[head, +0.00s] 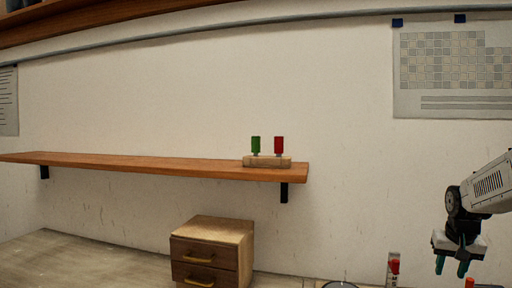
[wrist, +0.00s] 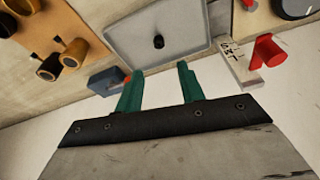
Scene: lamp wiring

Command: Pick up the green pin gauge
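The green pin gauge (head: 256,145) stands upright in a small wooden block (head: 268,161) on the wall shelf, to the left of a red pin gauge (head: 279,145). My gripper (head: 452,267) is at the far right in the head view, well to the right of the shelf and lower than it. In the wrist view its two green fingers (wrist: 159,88) are spread apart with nothing between them. The green gauge does not show in the wrist view.
The wooden shelf (head: 140,163) runs along the wall. A small drawer cabinet (head: 212,252) stands on the bench below it. Under my gripper are a grey tray (wrist: 185,40), a red-knobbed part (wrist: 266,52) and a wooden holder (wrist: 30,35) with several cylinders.

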